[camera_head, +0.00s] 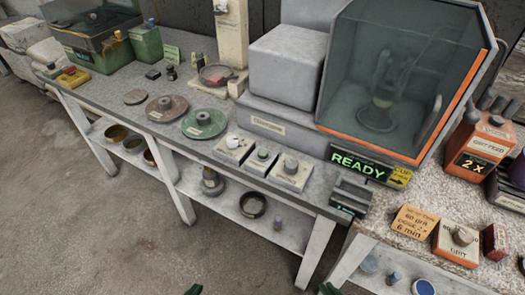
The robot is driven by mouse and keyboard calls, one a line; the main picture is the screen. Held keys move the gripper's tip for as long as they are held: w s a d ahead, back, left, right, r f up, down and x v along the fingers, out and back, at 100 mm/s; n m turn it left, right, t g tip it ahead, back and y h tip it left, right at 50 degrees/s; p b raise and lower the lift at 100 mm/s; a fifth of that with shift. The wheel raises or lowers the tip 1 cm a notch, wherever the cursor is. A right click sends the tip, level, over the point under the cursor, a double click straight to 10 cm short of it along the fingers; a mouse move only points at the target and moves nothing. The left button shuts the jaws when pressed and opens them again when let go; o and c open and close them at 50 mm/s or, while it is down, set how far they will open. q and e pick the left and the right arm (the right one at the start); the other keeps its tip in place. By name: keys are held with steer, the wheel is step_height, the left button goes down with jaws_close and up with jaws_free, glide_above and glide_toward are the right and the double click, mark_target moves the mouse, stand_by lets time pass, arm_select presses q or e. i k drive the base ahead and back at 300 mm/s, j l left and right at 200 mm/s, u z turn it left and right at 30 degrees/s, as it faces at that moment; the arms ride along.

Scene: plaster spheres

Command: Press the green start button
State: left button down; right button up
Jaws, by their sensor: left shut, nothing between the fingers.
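The left box (233,150) and the right box (290,174) carry pale knobs. My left gripper (193,290) shows only as a dark green sliver at the bottom edge, shut and empty. My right gripper (328,289) shows as a similar sliver further right. Both are well apart from the boxes.
A clear-hooded machine (400,75) with an orange rim stands behind, with a lit READY sign (358,162). Two discs, one reddish (166,108) and one green (204,123), lie left of the boxes. A grey slotted block (350,195) sits at their right. The floor in front is clear.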

mark_target(262, 153)
steer(key=i+j, duration=0.1)
steer(key=j, duration=0.25)
steer(key=i+j, duration=0.15)
steer(key=j, duration=0.2)
steer(key=i+j, duration=0.1)
steer(key=j, duration=0.25)
steer(key=i+j, duration=0.1)
steer(key=j, duration=0.25)
steer(key=u, duration=0.05)
